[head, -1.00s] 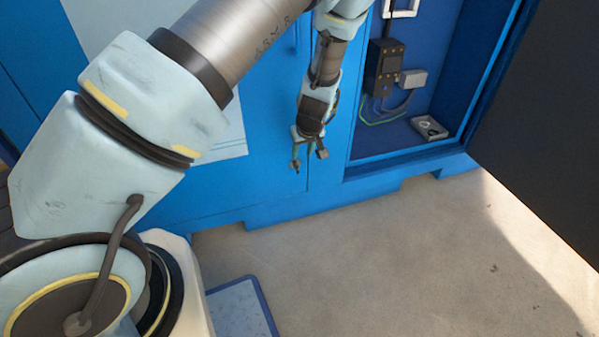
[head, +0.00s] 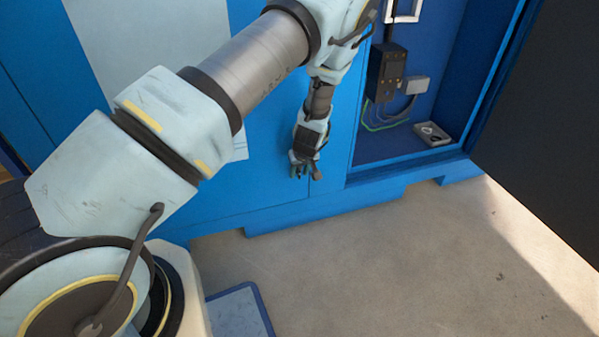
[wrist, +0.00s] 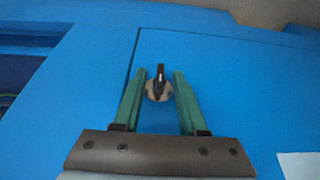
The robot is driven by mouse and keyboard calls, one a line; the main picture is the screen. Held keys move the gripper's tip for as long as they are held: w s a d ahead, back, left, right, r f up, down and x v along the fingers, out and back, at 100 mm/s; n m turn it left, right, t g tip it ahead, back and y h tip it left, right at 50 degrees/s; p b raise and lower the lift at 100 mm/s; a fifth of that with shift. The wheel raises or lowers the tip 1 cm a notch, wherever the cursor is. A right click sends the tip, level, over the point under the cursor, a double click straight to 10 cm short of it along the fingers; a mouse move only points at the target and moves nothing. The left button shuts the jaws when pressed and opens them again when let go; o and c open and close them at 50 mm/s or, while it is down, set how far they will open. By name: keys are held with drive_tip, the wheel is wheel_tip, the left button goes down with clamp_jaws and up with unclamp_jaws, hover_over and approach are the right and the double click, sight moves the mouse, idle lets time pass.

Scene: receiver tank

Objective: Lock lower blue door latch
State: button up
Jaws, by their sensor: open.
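The lower latch (wrist: 159,87) shows in the wrist view as a dark handle on a round pale base. It sits on the blue door (wrist: 230,80), just right of the door's seam. My gripper (wrist: 159,75) is open, with one green finger on each side of the latch. I cannot tell whether the fingers touch it; a gap shows on both sides. In the head view my gripper (head: 305,174) is at the lower part of the blue door (head: 262,160), and the latch is hidden there.
Right of the door is an open cabinet bay with a black electrical box (head: 387,72) and a small grey tray (head: 432,133) on its floor. A dark open door (head: 545,120) stands at the right. The concrete floor (head: 400,260) in front is clear.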

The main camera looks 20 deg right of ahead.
drive_tip(key=shift+c, duration=0.2)
clamp_jaws()
drive_tip(key=shift+s+d+y, duration=0.1)
drive_tip(key=shift+d+y, duration=0.05)
drive_tip(key=shift+y, duration=0.15)
drive_tip(key=y, duration=0.2)
drive_tip(key=shift+d+f+m+t+y+b, duration=0.1)
drive_tip(key=shift+d+m+t+y+b, duration=0.2)
drive_tip(key=shift+m+b, duration=0.1)
drive_tip(key=y+b, duration=0.2)
drive_tip(key=b, duration=0.1)
drive_tip(key=f+m+t+y+b, duration=0.1)
drive_tip(key=y+b, duration=0.2)
drive_tip(key=b, duration=0.1)
drive_tip(key=d+m+y+b, duration=0.1)
drive_tip(key=y+b, duration=0.2)
drive_tip(key=b, duration=0.1)
drive_tip(key=shift+f+t, duration=0.35)
drive_tip(key=shift+t, duration=0.05)
drive_tip(key=y+b, duration=0.2)
drive_tip(key=b, duration=0.1)
drive_tip(key=shift+a+r+m+t+y, duration=0.1)
drive_tip(key=shift+r+m+t+y, duration=0.05)
drive_tip(key=shift+m+t+y, duration=0.2)
drive_tip(key=shift+a+r, duration=0.1)
